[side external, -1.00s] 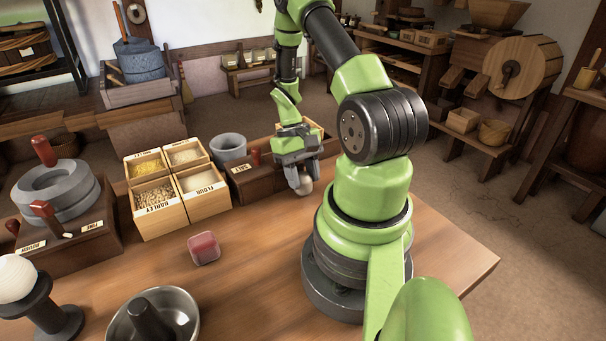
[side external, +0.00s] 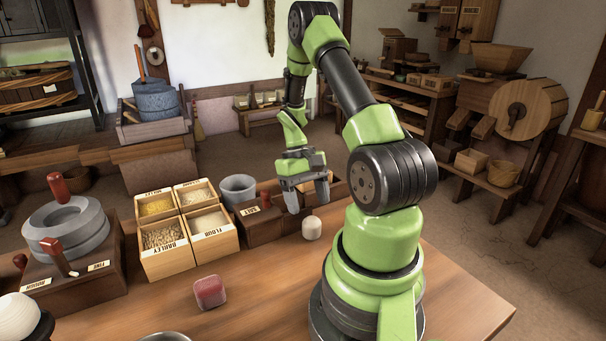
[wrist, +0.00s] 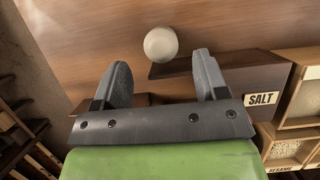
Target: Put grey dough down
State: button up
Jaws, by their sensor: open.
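The grey dough (side external: 312,228) is a pale, off-white to grey rounded lump resting on the wooden table in the side view. It stands just in front of a dark wooden box and left of my arm's base. In the wrist view the dough (wrist: 160,43) shows as a ball beyond my fingertips, clear of both. My gripper (side external: 307,197) is open and empty, just above the dough. Its two grey fingers (wrist: 161,70) are spread wide in the wrist view.
A dark box labelled SALT (side external: 260,224) and a grey stone pot (side external: 238,189) stand close left of the dough. Grain boxes (side external: 211,236) are farther left. A pinkish-red block (side external: 210,292) lies on the table in front. The stone quern (side external: 66,229) stands far left.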

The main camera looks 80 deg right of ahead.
jog(key=w+a+r+n+t+h, duration=0.1)
jog(key=w+a+r, duration=0.15)
jog(key=r, duration=0.45)
jog(key=w+a+r+t+h, duration=0.1)
jog(key=w+r, duration=0.3)
jog(key=r, duration=0.3)
jog(key=s+a+r+n+t, duration=0.1)
jog(key=s+a+r+t, duration=0.1)
jog(key=a, duration=0.4)
jog(key=s+a+r+n+t, duration=0.1)
jog(key=s+a+r+t, duration=0.1)
jog(key=a+r, duration=0.3)
jog(key=s+a+r+n+t, duration=0.2)
jog(key=a+r+t, duration=0.1)
jog(key=a, duration=0.5)
jog(key=shift+s+a+r+t+y, duration=0.15)
jog(key=shift+s+r+t+y, duration=0.2)
jog(key=shift+t, duration=0.35)
jog(key=shift+w+f, duration=0.1)
